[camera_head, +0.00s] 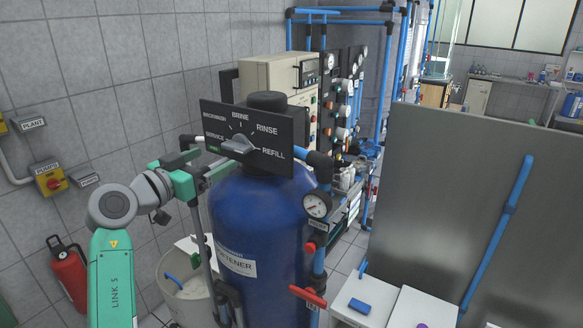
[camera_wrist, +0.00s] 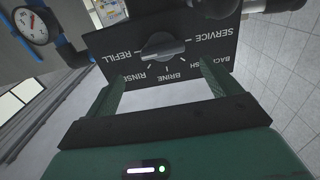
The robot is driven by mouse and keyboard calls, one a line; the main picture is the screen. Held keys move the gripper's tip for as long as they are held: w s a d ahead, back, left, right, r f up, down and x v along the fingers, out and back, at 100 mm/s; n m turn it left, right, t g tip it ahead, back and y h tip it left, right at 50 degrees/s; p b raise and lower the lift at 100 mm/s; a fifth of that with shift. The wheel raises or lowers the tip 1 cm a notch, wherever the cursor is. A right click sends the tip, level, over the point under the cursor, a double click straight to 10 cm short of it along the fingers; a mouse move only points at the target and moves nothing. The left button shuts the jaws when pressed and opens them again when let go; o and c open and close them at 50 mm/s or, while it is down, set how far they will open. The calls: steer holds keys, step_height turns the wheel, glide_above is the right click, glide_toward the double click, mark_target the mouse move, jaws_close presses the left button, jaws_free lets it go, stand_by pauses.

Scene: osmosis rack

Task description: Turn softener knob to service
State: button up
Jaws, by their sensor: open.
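The softener knob (camera_head: 238,146) is a grey lever-shaped dial on a black panel (camera_head: 293,161), with labels for service, brine, rinse and refill around it. It lies roughly along the line between SERVICE and REFILL. I cannot tell for sure which end is its pointer. The wrist view shows the knob (camera_wrist: 162,46) and panel upside down. My gripper (camera_wrist: 163,77) is open there, its two green fingers apart on either side of the knob's line, with the knob beyond their tips and nothing between them.
The panel sits at the top of a blue softener tank (camera_head: 258,205). A pressure gauge (camera_head: 317,204) and pipes with a red valve handle (camera_head: 308,296) are on its right. A white bin (camera_head: 180,297) stands low on the left. A grey partition (camera_head: 465,190) fills the right.

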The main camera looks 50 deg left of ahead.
mark_target(231, 148)
steer(key=x, duration=0.4)
steer(key=p+x, duration=0.1)
steer(key=x, duration=0.2)
steer(key=shift+w+a+r, duration=0.1)
steer(key=shift+w+a, duration=0.2)
steer(key=shift+a, duration=0.05)
steer(key=c, duration=1)
